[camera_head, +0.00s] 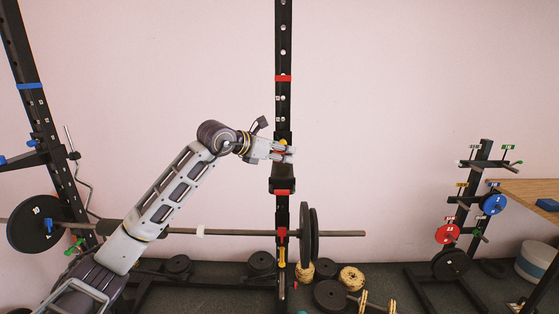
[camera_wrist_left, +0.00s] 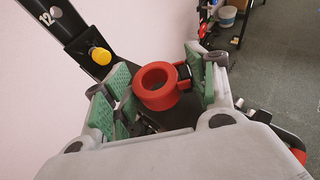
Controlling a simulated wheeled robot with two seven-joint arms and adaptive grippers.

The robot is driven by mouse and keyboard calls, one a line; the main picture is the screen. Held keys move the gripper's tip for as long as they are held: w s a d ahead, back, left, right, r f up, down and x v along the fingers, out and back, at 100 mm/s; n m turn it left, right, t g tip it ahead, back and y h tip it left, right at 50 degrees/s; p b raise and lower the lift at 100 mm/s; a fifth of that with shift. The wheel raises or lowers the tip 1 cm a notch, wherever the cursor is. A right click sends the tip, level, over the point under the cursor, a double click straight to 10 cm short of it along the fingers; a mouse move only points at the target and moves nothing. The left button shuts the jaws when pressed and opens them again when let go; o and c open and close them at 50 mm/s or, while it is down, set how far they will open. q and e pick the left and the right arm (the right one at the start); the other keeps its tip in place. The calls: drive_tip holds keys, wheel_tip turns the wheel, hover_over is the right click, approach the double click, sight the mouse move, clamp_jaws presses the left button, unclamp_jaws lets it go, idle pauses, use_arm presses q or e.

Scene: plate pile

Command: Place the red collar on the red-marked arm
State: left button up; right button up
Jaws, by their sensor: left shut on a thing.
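The red collar (camera_wrist_left: 160,101) is a short thick ring. In the left wrist view it sits between the green-padded fingers of my left gripper (camera_wrist_left: 163,84), its open hole facing the camera. In the head view my left gripper (camera_head: 287,152) is beside the black rack upright (camera_head: 284,105), just under the yellow knob. The collar is too small there to make out clearly. A dark bracket (camera_head: 282,180) with a red mark below it sits on the upright just under the gripper. I cannot tell whether this is the red-marked arm. My right gripper is out of view.
Plates and dumbbells lie on the floor around the upright's foot. A plate tree (camera_head: 480,165) with coloured labels, a red plate and a blue plate stands at right, beside a wooden table (camera_head: 535,187).

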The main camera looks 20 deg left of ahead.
sight(279, 171)
use_arm(q)
drive_tip(key=shift+f, duration=1.35)
drive_tip(key=shift+s+f+b, duration=0.1)
drive_tip(key=shift+f+b, duration=0.35)
drive_tip(key=shift+f, duration=0.4)
drive_tip(key=o, duration=1.2)
drive_tip(key=shift+f, duration=0.1)
drive_tip(key=shift+c, duration=0.2)
drive_tip(key=shift+d, duration=0.1)
drive_tip(key=shift+r, duration=0.3)
drive_tip(key=shift+r+p, duration=0.6)
drive_tip(key=shift+p, duration=0.15)
drive_tip(key=shift+s+a+r, duration=0.1)
drive_tip(key=shift+s+a, duration=0.15)
drive_tip(key=shift+a, duration=0.1)
drive_tip(key=b+v, duration=0.3)
drive_tip(key=v, duration=0.8)
drive_tip(key=shift+b, duration=0.3)
